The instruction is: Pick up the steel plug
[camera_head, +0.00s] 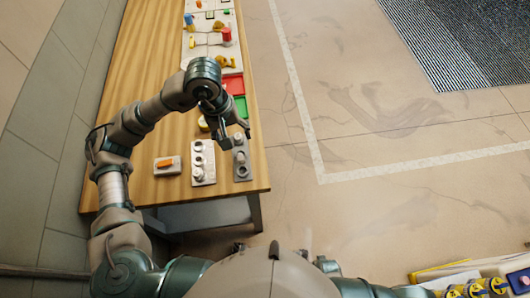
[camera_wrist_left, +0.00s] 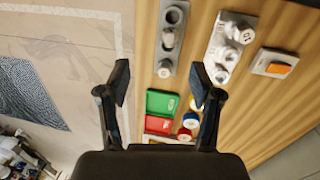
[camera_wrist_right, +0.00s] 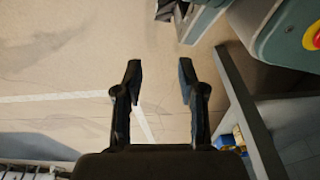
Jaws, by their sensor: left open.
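My left gripper (camera_head: 235,130) is open and empty above the wooden table's front edge. In the left wrist view its fingers (camera_wrist_left: 160,85) are spread, with the near end of a dark grey socket plate (camera_wrist_left: 164,62) just beyond and between them. A grey metal piece, likely the steel plug (camera_wrist_left: 169,39), sits in this plate; an open round hole is beside it. A lighter plate (camera_wrist_left: 216,67) carries several pale metal cylinders, so I cannot be sure which piece is the steel plug. My right gripper (camera_wrist_right: 160,80) is open and empty over the floor.
The wooden table (camera_head: 140,70) holds a block with an orange piece (camera_head: 167,165), red (camera_head: 233,85) and green (camera_head: 240,105) trays, and boards with coloured parts farther off.

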